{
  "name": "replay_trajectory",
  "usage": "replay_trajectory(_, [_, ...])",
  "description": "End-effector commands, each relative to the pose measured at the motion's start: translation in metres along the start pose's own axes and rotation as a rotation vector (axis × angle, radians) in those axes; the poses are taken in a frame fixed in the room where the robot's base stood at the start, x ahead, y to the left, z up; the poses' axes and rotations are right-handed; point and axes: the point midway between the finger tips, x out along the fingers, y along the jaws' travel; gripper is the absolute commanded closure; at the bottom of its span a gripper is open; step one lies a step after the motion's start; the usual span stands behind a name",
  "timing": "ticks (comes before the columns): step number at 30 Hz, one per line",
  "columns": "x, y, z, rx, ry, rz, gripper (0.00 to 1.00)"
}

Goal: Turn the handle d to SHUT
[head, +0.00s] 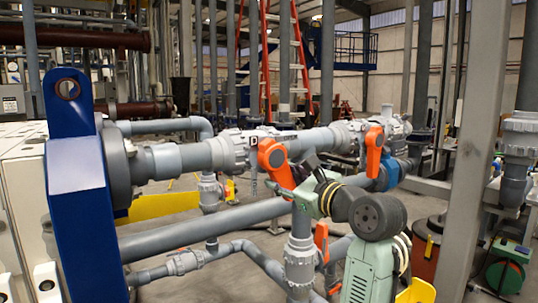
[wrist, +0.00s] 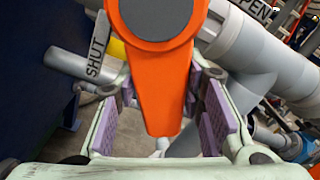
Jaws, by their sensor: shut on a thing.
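The orange handle d (head: 272,160) sits on a grey valve in the horizontal pipe, beside a small "D" label (head: 254,141). It slants down to the right from its round hub. In the wrist view the handle (wrist: 156,75) fills the middle, its narrow end pointing down at me. My gripper (head: 308,190) is shut on the handle, with purple pads on both sides of the narrow end in the wrist view (wrist: 165,112). A "SHUT" plate (wrist: 97,45) is left of the hub, and an "OPEN" plate (wrist: 266,9) is at the upper right.
A second orange handle (head: 374,150) is close to the right on the same pipe, and another (head: 321,242) is lower down. A blue flange plate (head: 82,230) stands at the left. Grey pipes (head: 215,229) run below, and a grey post (head: 477,120) stands to the right.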

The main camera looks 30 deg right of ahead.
Motion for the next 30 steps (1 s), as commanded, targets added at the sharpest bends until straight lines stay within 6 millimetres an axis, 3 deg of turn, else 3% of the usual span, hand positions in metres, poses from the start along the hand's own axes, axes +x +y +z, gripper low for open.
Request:
replay_trajectory(1, [0.002, 0.010, -0.003, 0.057, 0.005, 0.016, 1.00])
replay_trajectory(15, [0.002, 0.034, 0.005, 0.480, 0.007, 0.016, 1.00])
replay_trajectory(23, [0.002, 0.036, 0.005, 0.518, 0.010, 0.017, 1.00])
replay_trajectory(24, [0.002, 0.036, 0.005, 0.517, 0.009, 0.018, 0.62])
replay_trajectory(30, [0.002, 0.034, 0.006, 0.516, 0.007, 0.014, 0.49])
